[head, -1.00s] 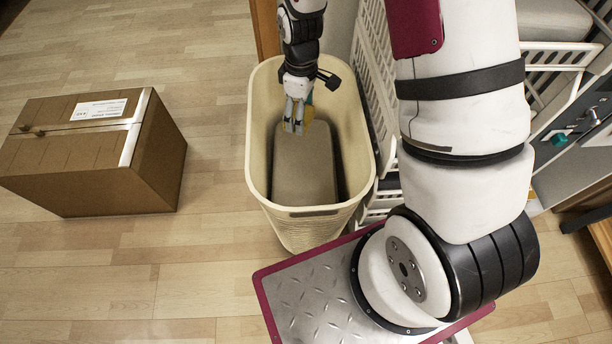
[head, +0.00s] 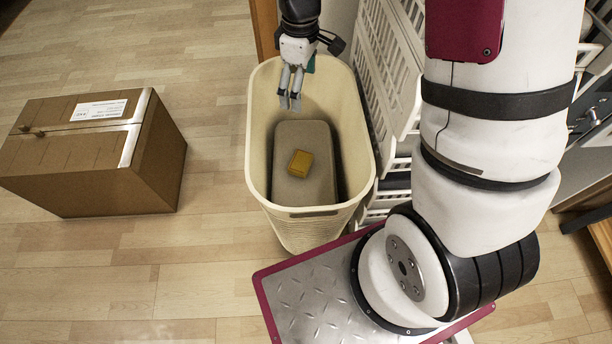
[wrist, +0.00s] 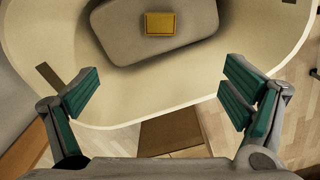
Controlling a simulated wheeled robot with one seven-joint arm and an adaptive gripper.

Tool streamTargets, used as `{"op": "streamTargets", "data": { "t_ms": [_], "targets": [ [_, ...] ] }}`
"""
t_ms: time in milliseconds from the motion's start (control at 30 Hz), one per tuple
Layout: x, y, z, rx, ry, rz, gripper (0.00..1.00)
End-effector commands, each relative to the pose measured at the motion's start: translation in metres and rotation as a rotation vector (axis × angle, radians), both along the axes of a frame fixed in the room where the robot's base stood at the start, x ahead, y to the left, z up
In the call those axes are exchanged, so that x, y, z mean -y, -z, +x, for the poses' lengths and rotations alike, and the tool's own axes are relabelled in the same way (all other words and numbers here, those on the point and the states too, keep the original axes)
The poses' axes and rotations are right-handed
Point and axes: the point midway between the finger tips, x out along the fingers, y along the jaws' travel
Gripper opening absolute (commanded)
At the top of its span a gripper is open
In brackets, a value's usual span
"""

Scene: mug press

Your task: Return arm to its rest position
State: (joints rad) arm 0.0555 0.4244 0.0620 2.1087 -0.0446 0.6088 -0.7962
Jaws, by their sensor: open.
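My gripper (head: 290,102) hangs over the far part of a cream bin in the head view. In the wrist view my gripper (wrist: 165,95) has its two green-padded fingers wide apart with nothing between them. A small yellow block (head: 300,163) lies on a grey-brown padded block inside the bin. The yellow block (wrist: 160,23) also shows at the top of the wrist view, beyond the fingertips and apart from them.
The cream bin (head: 257,150) stands on the wood floor, with the padded block (head: 318,190) inside. A closed cardboard box (head: 90,165) stands to its left. White slatted racks (head: 392,60) stand close on its right. The floor between box and bin is clear.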

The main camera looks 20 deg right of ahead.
Motion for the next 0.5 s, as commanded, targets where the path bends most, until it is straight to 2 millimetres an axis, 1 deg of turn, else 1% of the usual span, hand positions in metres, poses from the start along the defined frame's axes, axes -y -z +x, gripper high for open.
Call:
{"op": "streamTargets", "data": {
  "t_ms": [33, 100, 200, 333, 500],
  "targets": [
    [0.0, -0.009, 0.001, 0.004, 0.001, 0.0, 0.94],
    [0.0, -0.018, 0.001, 0.003, 0.001, 0.0, 0.94],
    [0.0, -0.027, 0.0, 0.0, 0.001, 0.0, 0.94],
    [0.0, -0.032, 0.0, 0.0, 0.001, 0.0, 0.94],
    [0.0, -0.032, 0.0, -0.001, 0.001, 0.0, 0.94]
  ]
}}
